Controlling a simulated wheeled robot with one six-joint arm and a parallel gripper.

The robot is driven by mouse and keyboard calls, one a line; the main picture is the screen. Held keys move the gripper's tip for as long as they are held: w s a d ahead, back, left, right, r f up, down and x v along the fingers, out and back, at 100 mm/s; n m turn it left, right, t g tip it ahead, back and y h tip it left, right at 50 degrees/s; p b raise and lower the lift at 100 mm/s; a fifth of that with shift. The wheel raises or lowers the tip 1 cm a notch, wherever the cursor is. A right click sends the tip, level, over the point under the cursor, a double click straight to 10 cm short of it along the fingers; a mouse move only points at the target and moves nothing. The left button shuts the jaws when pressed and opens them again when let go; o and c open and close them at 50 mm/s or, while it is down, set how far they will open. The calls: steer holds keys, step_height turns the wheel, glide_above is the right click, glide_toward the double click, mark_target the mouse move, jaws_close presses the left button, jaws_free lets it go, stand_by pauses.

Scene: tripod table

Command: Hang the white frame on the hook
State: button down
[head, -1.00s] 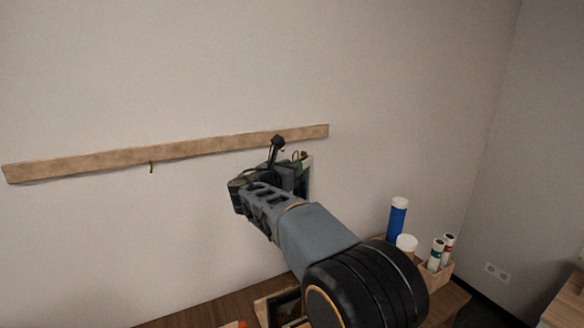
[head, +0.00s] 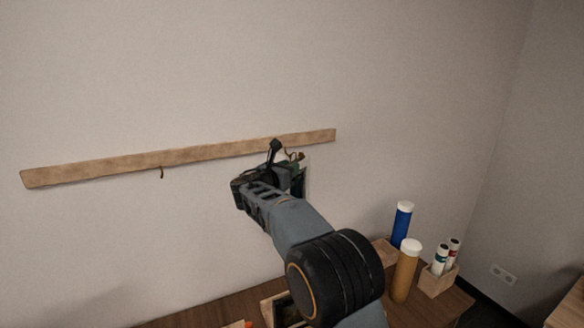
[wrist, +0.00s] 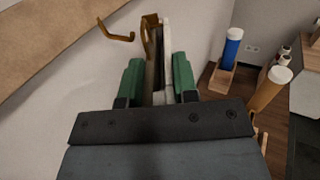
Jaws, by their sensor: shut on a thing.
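My gripper (wrist: 159,78) has green fingers shut on the white frame (wrist: 167,52), which shows nearly edge-on in the wrist view. A brass loop (wrist: 148,36) stands at the top of the frame. A brass hook (wrist: 116,36) on the wooden rail is just left of the loop, and the two look apart in this view. In the head view my gripper (head: 294,180) is just below the rail's right part, and only a strip of the frame (head: 306,174) shows behind it. Another hook (head: 161,173) hangs empty below the rail further left.
The wooden rail (head: 100,171) runs along the pale wall. On the wooden table (head: 212,312) at lower right stand a blue tube (head: 401,226), a tan tube (head: 405,276) and small bottles in a wooden box (head: 437,281).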

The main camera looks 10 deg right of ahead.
steer(key=shift+w+a+f+p, duration=0.15)
steer(key=shift+w+p, duration=0.2)
steer(key=shift+w, duration=0.2)
steer(key=shift+w+a+f+p, duration=0.15)
steer(key=shift+w+p, duration=0.15)
steer(key=shift+w, duration=0.2)
steer(key=shift+w+f+p, duration=0.15)
steer(key=shift+w+p, duration=0.2)
steer(key=shift+w, duration=0.2)
steer(key=c, duration=0.8)
jaws_free()
steer(key=shift+f, duration=0.15)
